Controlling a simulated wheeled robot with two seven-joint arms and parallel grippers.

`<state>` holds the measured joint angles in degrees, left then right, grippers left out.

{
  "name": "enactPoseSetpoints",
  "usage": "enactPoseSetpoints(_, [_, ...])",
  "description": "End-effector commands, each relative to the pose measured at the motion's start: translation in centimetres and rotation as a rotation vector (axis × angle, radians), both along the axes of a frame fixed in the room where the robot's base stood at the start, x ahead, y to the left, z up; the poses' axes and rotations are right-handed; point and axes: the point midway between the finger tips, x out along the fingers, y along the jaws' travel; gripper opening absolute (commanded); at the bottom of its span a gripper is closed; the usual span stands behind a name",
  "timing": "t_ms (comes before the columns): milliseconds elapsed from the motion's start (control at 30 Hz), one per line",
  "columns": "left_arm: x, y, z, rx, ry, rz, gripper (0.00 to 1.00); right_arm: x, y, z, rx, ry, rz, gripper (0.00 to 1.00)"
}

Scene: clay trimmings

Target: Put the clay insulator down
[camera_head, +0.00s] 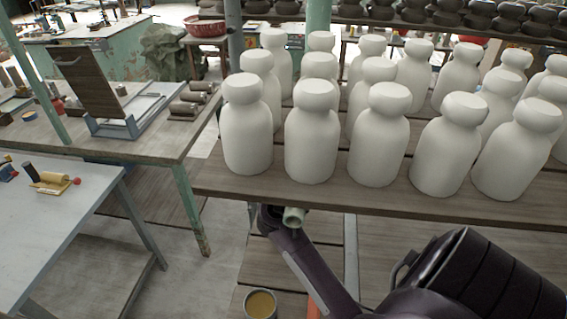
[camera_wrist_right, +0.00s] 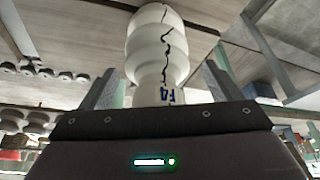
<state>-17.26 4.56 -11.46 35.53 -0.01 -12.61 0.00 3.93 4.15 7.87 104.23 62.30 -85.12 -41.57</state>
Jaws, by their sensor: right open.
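A white clay insulator (camera_wrist_right: 157,45) with a black crack line and a blue mark near its narrow end is in the right wrist view. It lies between the fingers of my right gripper (camera_wrist_right: 160,80), which stand apart with a gap on each side of it. In the head view my right gripper (camera_head: 272,217) is just below the front edge of the upper shelf. A short pale end (camera_head: 293,216) shows beside it, probably the insulator; the rest is hidden. What bears the insulator cannot be seen. My left gripper is not in view.
Several white insulators (camera_head: 312,135) stand in rows on the wooden shelf (camera_head: 330,200) above my right gripper. A tin of tan liquid (camera_head: 261,304) stands low at bottom centre. A grey table (camera_head: 60,215) and a wooden workbench (camera_head: 130,135) are at the left.

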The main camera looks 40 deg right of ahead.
Motion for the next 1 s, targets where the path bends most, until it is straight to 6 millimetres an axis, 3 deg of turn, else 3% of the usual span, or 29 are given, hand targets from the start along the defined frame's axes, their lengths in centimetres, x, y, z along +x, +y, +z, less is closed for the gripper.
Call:
enactPoseSetpoints(233, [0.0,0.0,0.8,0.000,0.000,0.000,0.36,-0.2,-0.1,1.3,-0.006,-0.001,0.000,0.85])
enactPoseSetpoints(467, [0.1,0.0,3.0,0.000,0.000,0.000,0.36,-1.8,0.7,6.0,-0.010,0.000,0.005,0.85])
enactPoseSetpoints(533, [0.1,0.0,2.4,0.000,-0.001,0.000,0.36,-3.5,1.8,4.9,-0.004,0.005,0.004,0.85])
enactPoseSetpoints(800, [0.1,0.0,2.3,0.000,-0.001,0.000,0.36,-8.7,4.6,4.9,-0.003,0.004,0.004,0.85])
enactPoseSetpoints(1000, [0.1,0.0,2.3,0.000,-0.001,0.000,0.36,-11.2,6.1,5.0,-0.003,0.001,0.002,0.85])
